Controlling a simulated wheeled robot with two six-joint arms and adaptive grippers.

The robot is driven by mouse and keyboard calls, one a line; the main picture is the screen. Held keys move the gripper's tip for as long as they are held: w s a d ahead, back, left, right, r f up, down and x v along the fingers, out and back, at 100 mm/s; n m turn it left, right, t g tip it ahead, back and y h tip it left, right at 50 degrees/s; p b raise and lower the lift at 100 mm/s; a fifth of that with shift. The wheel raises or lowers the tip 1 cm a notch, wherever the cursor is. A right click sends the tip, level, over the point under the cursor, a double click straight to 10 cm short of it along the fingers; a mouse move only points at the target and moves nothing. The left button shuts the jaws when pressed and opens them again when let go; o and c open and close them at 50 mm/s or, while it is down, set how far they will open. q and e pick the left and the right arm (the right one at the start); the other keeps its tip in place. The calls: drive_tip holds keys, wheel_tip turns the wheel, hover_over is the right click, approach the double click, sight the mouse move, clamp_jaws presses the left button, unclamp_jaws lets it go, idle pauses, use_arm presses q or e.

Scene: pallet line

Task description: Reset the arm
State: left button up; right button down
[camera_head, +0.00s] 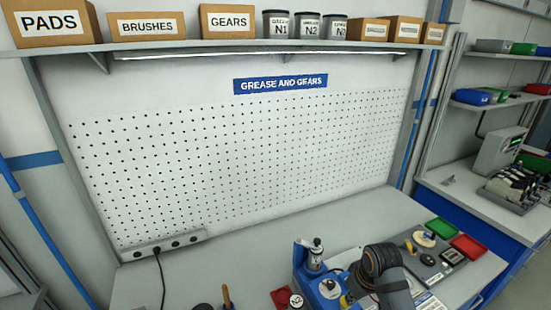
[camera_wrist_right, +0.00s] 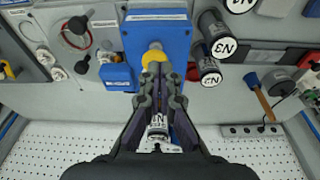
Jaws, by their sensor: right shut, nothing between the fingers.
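My right arm comes in at the bottom right of the head view, and its dark gripper (camera_head: 352,283) is over the bench beside a blue fixture (camera_head: 308,262). In the right wrist view the gripper's fingers (camera_wrist_right: 161,73) are together with nothing between them. They point at the blue fixture (camera_wrist_right: 155,28) and partly cover it; a yellow round part (camera_wrist_right: 153,58) shows by the fingertips. Whether the fingers touch the fixture I cannot tell. My left gripper is in neither view.
Green (camera_head: 440,228) and red (camera_head: 467,246) trays lie at the bench's right. A perforated board (camera_head: 240,165) and a shelf of boxes (camera_head: 147,27) are behind. The bench's left part (camera_head: 185,280) is largely clear.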

drive_tip(key=s+f+m+t+h, duration=0.1)
drive_tip(key=s+f+m, duration=0.15)
drive_tip(key=s, duration=1.35)
drive_tip(key=s+d+f+b, duration=0.1)
drive_tip(key=f+b, duration=0.2)
drive_tip(key=f, duration=0.9)
drive_tip(key=s+d+f+g+b, duration=0.1)
drive_tip(key=f+b, duration=0.1)
drive_tip(key=f, duration=0.9)
drive_tip(key=s+d+f+b, duration=0.1)
drive_tip(key=f+b, duration=0.2)
drive_tip(key=f, duration=0.9)
drive_tip(key=s+f+g+b, duration=0.1)
drive_tip(key=s+f+b, duration=0.4)
drive_tip(key=s+f, duration=1.3)
wheel_tip(320, 180, down, 3)
drive_tip(key=shift+s+d, duration=0.2)
drive_tip(key=shift+d, duration=0.1)
drive_tip(key=c, duration=2)
unclamp_jaws()
drive_tip(key=shift+m, duration=0.25)
drive_tip(key=shift+c, duration=0.2)
